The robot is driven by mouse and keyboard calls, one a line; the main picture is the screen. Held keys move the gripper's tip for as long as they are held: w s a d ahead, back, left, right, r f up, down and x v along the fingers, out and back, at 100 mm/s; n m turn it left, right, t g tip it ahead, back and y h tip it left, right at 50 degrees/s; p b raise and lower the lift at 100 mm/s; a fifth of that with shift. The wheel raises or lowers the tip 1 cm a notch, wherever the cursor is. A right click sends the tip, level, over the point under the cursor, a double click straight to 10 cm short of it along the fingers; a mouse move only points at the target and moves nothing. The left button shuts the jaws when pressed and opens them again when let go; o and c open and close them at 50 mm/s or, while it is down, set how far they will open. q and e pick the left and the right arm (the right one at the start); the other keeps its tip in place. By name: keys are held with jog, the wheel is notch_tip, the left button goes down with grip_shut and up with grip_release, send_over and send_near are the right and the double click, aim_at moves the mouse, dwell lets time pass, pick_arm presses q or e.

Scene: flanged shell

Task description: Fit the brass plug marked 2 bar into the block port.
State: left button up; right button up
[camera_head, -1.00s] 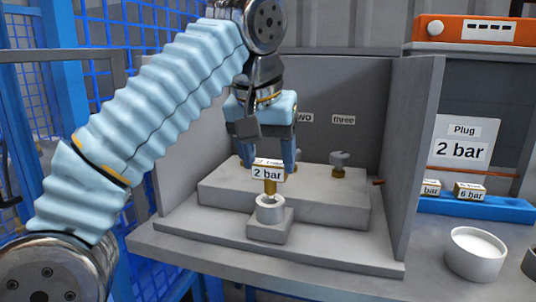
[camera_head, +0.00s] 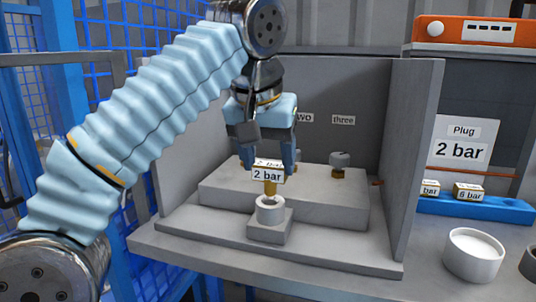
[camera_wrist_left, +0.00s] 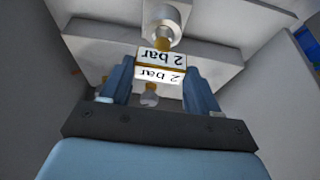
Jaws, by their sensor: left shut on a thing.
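The brass plug marked 2 bar (camera_head: 268,174) is held upright between the fingers of my left gripper (camera_head: 269,160). Its brass stem sits at the mouth of the round port (camera_head: 270,211) on the small grey block (camera_head: 270,230); I cannot tell how far it has entered. In the left wrist view the plug's labelled head (camera_wrist_left: 161,68) shows between the blue fingers, with the port (camera_wrist_left: 165,22) just beyond it. My left gripper is shut on the plug. My right gripper is not in view.
Grey walls (camera_head: 420,150) enclose the station at the back and right. A valve-like fitting (camera_head: 339,165) stands on the step behind the port. A blue rack (camera_head: 490,209) with other labelled plugs and a white cup (camera_head: 473,255) are to the right.

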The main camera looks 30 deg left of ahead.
aim_at(267, 177)
pick_arm(q)
jog(key=shift+f+b, duration=1.55)
jog(key=shift+f, duration=0.5)
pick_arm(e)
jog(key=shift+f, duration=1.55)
pick_arm(q)
jog(key=o, duration=1.2)
